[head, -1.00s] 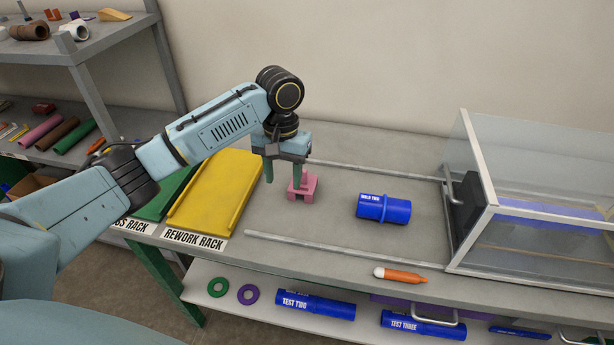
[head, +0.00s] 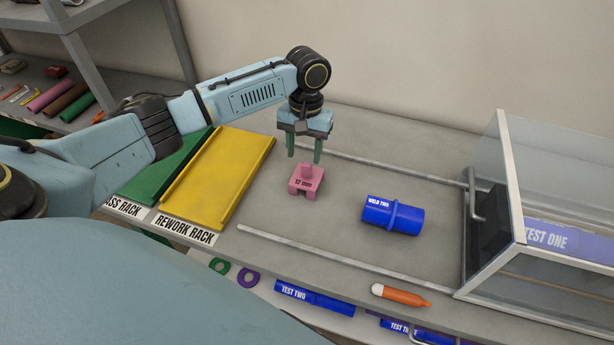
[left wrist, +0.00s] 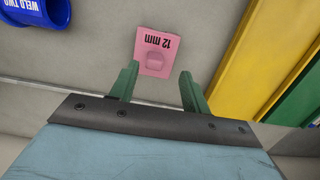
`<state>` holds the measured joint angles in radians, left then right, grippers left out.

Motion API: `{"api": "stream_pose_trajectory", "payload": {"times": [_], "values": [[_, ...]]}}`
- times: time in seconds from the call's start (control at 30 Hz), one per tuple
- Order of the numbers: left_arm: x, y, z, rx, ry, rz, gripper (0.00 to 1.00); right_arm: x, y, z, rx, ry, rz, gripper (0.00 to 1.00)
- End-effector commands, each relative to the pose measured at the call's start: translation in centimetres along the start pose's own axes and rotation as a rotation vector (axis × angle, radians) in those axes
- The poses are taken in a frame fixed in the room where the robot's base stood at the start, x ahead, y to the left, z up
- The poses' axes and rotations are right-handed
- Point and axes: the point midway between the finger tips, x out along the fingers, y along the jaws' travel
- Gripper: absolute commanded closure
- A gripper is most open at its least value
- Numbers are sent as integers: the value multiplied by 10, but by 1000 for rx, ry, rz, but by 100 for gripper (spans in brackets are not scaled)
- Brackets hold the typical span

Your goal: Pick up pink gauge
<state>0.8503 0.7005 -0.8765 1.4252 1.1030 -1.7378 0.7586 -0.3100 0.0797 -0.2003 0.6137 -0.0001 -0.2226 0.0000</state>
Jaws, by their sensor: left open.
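The pink gauge (head: 306,181), marked "12 mm", stands on the grey bench between the yellow rack and the blue pipe. In the left wrist view the pink gauge (left wrist: 157,53) lies just beyond the fingertips, roughly centred between them. My left gripper (head: 304,157) is open and empty, with its green fingers pointing down above and behind the gauge. The open fingers also show in the left wrist view (left wrist: 158,80). They do not appear to touch the gauge. My right gripper is not in view.
The yellow rework rack (head: 222,180) and a green rack (head: 165,172) lie to the left. A blue "WELD TWO" pipe (head: 393,215) is to the right. Metal rails (head: 330,258) run along the bench towards a glass-walled box (head: 505,190). An orange marker (head: 400,295) lies at the front edge.

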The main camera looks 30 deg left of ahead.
Motion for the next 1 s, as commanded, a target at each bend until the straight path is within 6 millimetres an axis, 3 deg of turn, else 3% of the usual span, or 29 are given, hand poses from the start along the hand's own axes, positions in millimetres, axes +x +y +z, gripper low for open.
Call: {"api": "stream_pose_trajectory", "payload": {"times": [0.13,0.33,0.67,1.0], "values": [[17,4,0,2,-3,-1,53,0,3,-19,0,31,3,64],[45,8,-2,1,-3,-1,53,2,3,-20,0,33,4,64],[52,8,-2,2,0,-1,53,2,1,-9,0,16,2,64],[52,8,-2,2,0,-1,97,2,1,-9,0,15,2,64]]}}
